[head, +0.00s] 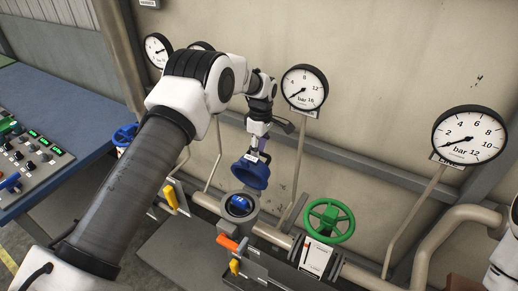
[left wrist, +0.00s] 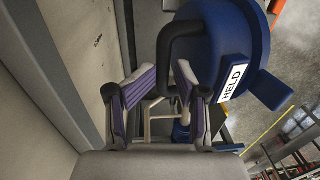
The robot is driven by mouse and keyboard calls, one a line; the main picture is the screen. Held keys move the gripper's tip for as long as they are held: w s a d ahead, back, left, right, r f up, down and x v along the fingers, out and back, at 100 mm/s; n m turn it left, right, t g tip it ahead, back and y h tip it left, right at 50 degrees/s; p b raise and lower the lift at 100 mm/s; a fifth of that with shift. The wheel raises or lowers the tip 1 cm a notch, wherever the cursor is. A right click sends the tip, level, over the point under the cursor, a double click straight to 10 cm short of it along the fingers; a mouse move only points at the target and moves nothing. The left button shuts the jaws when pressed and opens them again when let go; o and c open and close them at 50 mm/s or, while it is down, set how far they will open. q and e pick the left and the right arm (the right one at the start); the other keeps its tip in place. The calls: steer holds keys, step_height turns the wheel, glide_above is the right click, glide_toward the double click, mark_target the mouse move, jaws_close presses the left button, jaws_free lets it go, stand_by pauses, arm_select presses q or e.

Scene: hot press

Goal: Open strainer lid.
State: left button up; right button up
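The blue strainer lid (head: 250,173) stands raised and tilted above the round strainer body (head: 254,222), whose opening shows blue inside. In the left wrist view the lid (left wrist: 225,40) has a black loop handle (left wrist: 165,62) and a white tag reading HELD. My left gripper (head: 260,142) is just above the lid. In the wrist view its purple-padded fingers (left wrist: 166,75) lean in on both sides of the handle, and it looks shut on it. The fingertip contact is partly hidden. My right gripper is not in view.
A green handwheel (head: 330,220) is right of the strainer. An orange-handled lever (head: 228,242) is in front, a yellow one (head: 172,198) to the left. Pressure gauges (head: 304,88) line the wall. A control panel (head: 25,150) is at far left.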

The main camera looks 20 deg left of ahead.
arm_select(q)
steer(key=shift+s+r, duration=0.1)
steer(key=shift+r, duration=0.4)
step_height(320, 180, up, 11)
steer(key=w, duration=0.1)
steer(key=shift+w, duration=0.1)
